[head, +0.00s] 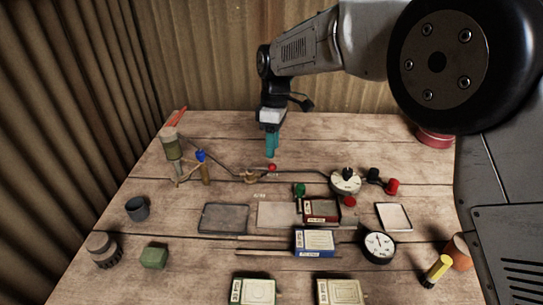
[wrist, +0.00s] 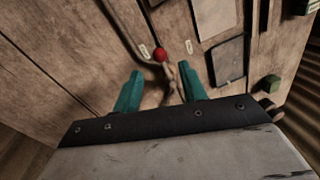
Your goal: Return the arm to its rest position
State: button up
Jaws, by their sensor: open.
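My gripper (head: 271,146) hangs from my arm above the back middle of the wooden table, with its teal fingers pointing down. In the wrist view the two teal fingers (wrist: 160,92) stand apart with nothing held between them. A red ball knob (head: 272,168) is just below the fingertips in the head view; the knob also shows ahead of the fingers in the wrist view (wrist: 160,54). Whether the fingers touch the knob cannot be told from the head view, but in the wrist view they look apart from it.
A dark flat tray (head: 223,218), a dark red box (head: 321,210), a blue box (head: 314,242) and a dial gauge (head: 378,246) lie toward the front. A white round dial (head: 345,182) is right of my gripper. The back table strip is mostly clear.

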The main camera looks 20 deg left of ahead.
jog(key=shift+w+r, duration=0.2)
jog(key=shift+r, duration=1.05)
jog(key=shift+a, duration=0.1)
